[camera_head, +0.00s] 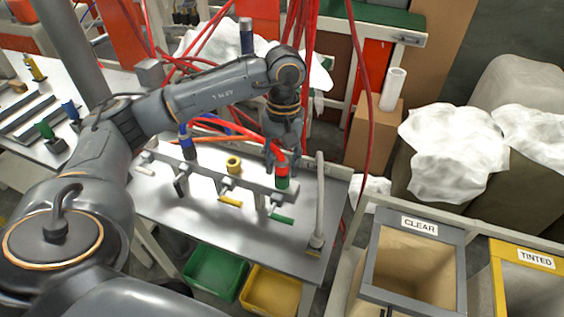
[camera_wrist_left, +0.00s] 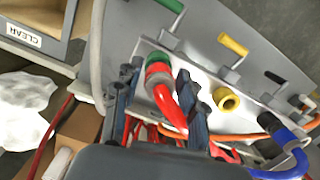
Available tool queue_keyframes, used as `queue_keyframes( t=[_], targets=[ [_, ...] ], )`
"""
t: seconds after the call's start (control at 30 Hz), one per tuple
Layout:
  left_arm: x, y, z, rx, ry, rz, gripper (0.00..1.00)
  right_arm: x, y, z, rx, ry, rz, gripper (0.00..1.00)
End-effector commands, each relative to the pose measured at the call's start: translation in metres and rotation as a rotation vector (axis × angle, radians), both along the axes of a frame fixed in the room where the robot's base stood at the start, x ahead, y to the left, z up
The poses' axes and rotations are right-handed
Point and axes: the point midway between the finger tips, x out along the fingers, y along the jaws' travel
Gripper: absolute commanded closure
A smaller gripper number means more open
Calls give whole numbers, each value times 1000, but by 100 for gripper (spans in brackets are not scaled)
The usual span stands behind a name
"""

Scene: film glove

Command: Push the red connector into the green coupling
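The red connector (camera_head: 282,169), on a red hose, stands upright at the green coupling (camera_head: 282,183) at the right end of the grey bench rail. In the left wrist view the red connector (camera_wrist_left: 159,80) lines up with the green coupling (camera_wrist_left: 156,65) and touches it; how deep it sits I cannot tell. My left gripper (camera_head: 283,154) is just above, pointing down. In the wrist view its fingers (camera_wrist_left: 158,95) stand apart on either side of the red connector and hose, with gaps showing. My right gripper is out of view.
On the same rail are a yellow coupling (camera_head: 233,165) and a blue connector (camera_head: 187,143) with its hose. A grey post (camera_head: 319,200) rises at the bench's right end. Red hoses hang behind my arm. A bin marked CLEAR (camera_head: 378,262) stands right of the bench.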

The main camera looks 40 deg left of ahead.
Motion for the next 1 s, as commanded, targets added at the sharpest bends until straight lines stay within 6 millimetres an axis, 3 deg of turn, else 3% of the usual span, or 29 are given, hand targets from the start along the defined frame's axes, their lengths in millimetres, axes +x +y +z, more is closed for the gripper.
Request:
queue_keyframes(
  t=[0.33, 0.47, 0.87, 1.0],
  targets=[
    [0, 0, 1, 0, 0, 0, 45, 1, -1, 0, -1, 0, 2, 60],
    [2, 0, 11, 0, -1, 0, 45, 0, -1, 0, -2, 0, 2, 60],
    [12, 5, 95, 0, -7, 0, 45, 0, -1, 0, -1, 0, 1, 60],
    [13, 6, 109, 1, -3, 0, 45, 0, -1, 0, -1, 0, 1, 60]
  ],
)
